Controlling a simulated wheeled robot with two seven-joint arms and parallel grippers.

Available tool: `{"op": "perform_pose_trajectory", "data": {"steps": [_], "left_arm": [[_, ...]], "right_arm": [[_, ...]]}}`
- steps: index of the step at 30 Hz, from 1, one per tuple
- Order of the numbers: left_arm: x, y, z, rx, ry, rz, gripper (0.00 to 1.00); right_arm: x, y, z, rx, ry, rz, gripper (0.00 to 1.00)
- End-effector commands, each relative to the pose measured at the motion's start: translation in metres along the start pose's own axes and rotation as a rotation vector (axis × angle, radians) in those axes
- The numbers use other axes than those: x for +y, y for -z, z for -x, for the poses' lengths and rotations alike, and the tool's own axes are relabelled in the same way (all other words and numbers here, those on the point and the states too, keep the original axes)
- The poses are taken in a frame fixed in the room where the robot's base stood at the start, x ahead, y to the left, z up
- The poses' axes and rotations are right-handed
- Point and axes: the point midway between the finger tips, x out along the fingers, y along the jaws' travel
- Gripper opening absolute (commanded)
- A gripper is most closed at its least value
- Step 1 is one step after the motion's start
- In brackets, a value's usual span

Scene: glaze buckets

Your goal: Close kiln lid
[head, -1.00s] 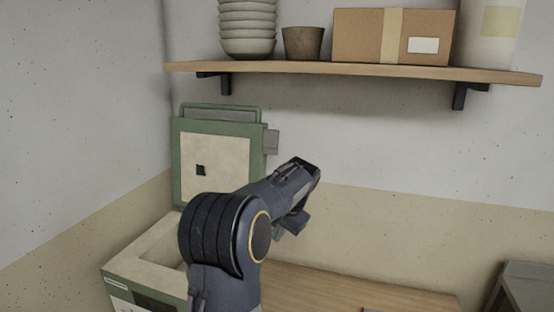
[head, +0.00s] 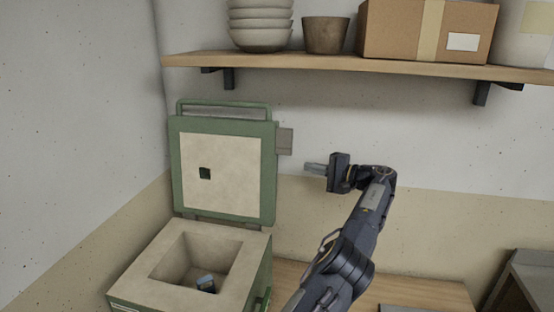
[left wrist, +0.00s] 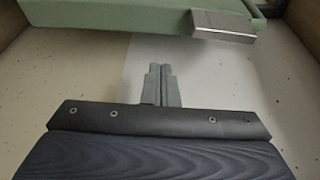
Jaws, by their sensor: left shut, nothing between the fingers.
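The kiln (head: 255,262) stands at the lower left of the head view, its square chamber open. Its lid (head: 222,172), green-framed with a pale inner face, stands upright at the back. A grey block (head: 285,141) sticks out from the lid's right edge; it also shows in the left wrist view (left wrist: 225,25), beside the green lid edge (left wrist: 120,18). My left gripper (head: 308,168) is shut and empty, to the right of the lid and apart from it, fingers pointing left. The shut fingers show in the left wrist view (left wrist: 162,72). My right gripper is not in view.
A small dark and blue object (head: 206,284) sits inside the chamber. A wooden shelf (head: 370,68) above holds stacked bowls (head: 261,25), a pot (head: 326,35), a cardboard box (head: 400,30) and a pale container (head: 525,35). A wooden worktop (head: 425,292) lies right of the kiln.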

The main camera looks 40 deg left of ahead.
Motion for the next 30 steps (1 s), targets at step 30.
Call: {"op": "perform_pose_trajectory", "data": {"steps": [30], "left_arm": [[0.001, 0.0, -0.1, -0.001, -0.001, 0.0, 0.0]], "right_arm": [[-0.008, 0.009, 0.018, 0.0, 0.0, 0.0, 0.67]]}}
